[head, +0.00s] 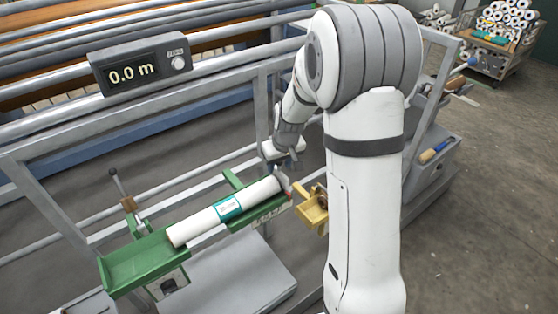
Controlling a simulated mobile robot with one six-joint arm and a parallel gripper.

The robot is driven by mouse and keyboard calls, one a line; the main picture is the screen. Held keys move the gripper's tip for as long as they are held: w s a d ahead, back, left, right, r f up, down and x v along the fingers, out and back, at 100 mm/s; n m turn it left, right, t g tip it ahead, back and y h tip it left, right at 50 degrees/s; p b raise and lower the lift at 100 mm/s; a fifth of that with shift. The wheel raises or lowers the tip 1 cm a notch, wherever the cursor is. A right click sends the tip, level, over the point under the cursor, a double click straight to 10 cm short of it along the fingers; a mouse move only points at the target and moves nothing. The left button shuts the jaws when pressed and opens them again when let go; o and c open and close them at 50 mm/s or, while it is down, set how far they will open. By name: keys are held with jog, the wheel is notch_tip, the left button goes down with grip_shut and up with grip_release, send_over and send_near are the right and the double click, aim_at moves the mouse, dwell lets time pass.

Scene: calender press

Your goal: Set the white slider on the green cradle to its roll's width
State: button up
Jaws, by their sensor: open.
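The green cradle (135,262) runs from lower left up to the right in front of the grey frame. A white roll (195,226) with a teal label (229,207) lies lengthwise in its right part, leaving the left end of the trough bare. A small white piece (285,182), possibly the white slider, shows at the roll's right end, too small to make out clearly. My gripper (290,166) is open just above that end, with its fingers close to the piece. I cannot tell whether they touch it. My arm hides what lies behind it.
A display (134,73) reading 0.0 m stands on the frame's upper left. A yellow bracket (311,209) sits right of the cradle, close to my arm. A lever (123,190) rises behind the cradle's left end. A cart of rolls (499,62) stands far right, with open floor before it.

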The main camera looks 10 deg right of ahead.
grip_shut()
jog(key=shift+s+a, duration=0.25)
jog(key=shift+a, duration=0.35)
jog(key=shift+s+a, duration=0.3)
jog(key=shift+a, duration=0.35)
jog(key=shift+s+a, duration=0.25)
jog(key=shift+a, duration=0.5)
jog(key=shift+s+a, duration=0.4)
jog(key=shift+a, duration=0.5)
jog(key=shift+s+a, duration=0.35)
jog(key=shift+a, duration=0.5)
jog(key=shift+a+b, duration=0.1)
jog(key=shift+b, duration=0.2)
jog(key=shift+s+a, duration=0.1)
jog(key=shift+a, duration=0.05)
